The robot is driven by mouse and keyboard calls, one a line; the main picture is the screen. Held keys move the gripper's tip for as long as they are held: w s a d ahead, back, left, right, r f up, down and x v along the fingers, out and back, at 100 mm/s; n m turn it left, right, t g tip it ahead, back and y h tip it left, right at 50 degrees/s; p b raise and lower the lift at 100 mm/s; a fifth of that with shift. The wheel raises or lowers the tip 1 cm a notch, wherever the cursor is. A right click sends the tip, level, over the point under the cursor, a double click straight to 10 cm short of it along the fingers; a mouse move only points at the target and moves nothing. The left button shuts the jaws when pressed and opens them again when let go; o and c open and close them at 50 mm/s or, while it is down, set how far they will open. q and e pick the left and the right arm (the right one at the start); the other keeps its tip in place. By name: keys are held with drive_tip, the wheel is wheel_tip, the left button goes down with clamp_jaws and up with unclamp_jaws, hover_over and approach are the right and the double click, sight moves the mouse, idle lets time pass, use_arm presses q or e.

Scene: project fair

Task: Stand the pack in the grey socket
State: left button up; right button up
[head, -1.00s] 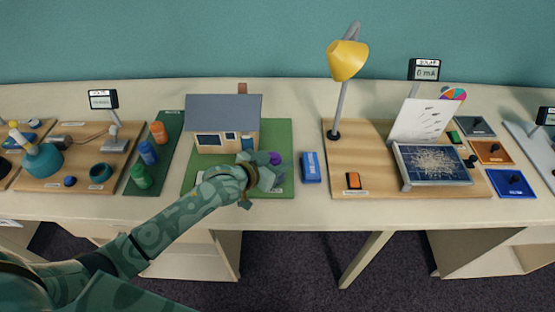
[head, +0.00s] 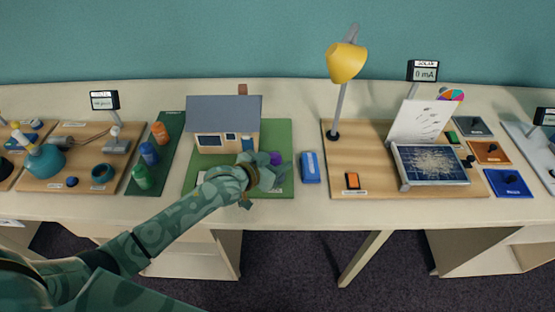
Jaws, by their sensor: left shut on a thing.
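A purple pack (head: 276,158) shows just beyond my left gripper (head: 273,174), at the right of the model house. Only its rounded top is visible, and the gripper's fingers cover the rest. The gripper is shut on it, over the right part of the green house board (head: 285,135). I cannot make out the grey socket; the hand and wrist cover part of the board. I cannot tell whether the pack touches the board. My right gripper is not in view.
A model house (head: 224,118) stands left of the pack. A blue box (head: 310,167) lies just right of the board. Orange (head: 159,132), blue (head: 149,154) and green (head: 142,177) cylinders stand on a dark green mat. A yellow lamp (head: 346,64) rises at the right.

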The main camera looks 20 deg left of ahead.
use_arm(q)
drive_tip(key=shift+f+b, duration=0.4)
drive_tip(key=shift+f, duration=0.15)
idle(0.4)
drive_tip(key=o, duration=0.8)
drive_tip(key=p+v, duration=0.5)
drive_tip(key=shift+a+r, duration=0.1)
drive_tip(key=shift+r, duration=0.1)
drive_tip(key=p+v, duration=0.3)
drive_tip(key=v, duration=0.1)
drive_tip(key=shift+p+v, duration=0.7)
drive_tip(key=shift+v, duration=0.25)
drive_tip(key=shift+f, duration=0.15)
